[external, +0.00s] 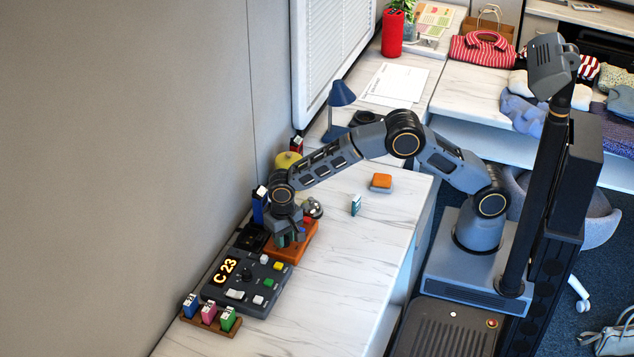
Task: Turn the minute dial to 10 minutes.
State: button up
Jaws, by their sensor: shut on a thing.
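An orange box (302,243) lies flat on the white marble counter, just behind a grey console. My gripper (287,240) points down over the left part of this box. It is shut on a small dark green part, which appears to be the minute dial. The fingers cover most of it, and no minute markings or pointer can be read. I cannot tell what setting it stands at.
The grey console (262,296) has a lit "C 23" display, a black knob and coloured buttons. A wooden rack (213,326) with several coloured cartons stands in front. A silver bell-like thing (313,208) is close behind my gripper.

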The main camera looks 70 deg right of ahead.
jog(key=m, duration=0.6)
jog(key=shift+m+b, duration=0.3)
jog(key=shift+b, duration=0.05)
jog(key=m, duration=0.4)
jog(key=shift+m, duration=0.7)
jog(key=o, duration=0.9)
notch_tip(320, 180, up, 14)
jog(key=shift+f, duration=0.1)
